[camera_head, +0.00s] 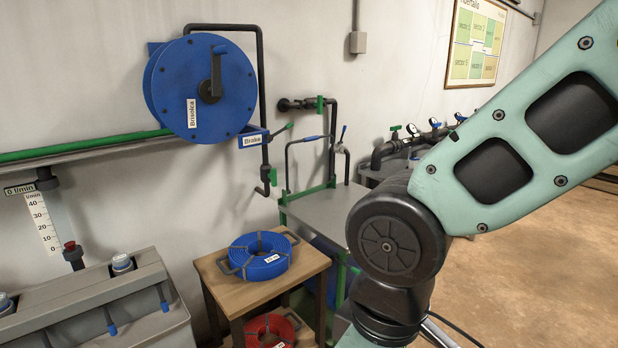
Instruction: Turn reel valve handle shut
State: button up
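A blue hose reel (208,90) with a black crank is mounted on the wall at upper left. A black pipe (261,70) runs over its top and down its right side. Near the pipe's lower end is a small green valve handle (273,177), upright beside the pipe; it looks like the reel valve handle. I cannot tell for sure whether the valve is open or shut. My arm fills the right side, apart from the valve; my gripper is out of view.
A wooden stand (215,272) holds a coiled blue hose (260,256), with a red coil (270,331) below. A grey bench (325,215) with pipework stands right of the valve. A grey tank unit (120,310) is at lower left. Open floor lies at right.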

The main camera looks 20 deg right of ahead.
aim_at(273, 175)
jog(key=i+l+u, duration=0.35)
jog(key=i, duration=0.15)
jog(key=i+l+u, duration=0.35)
jog(key=i, duration=0.1)
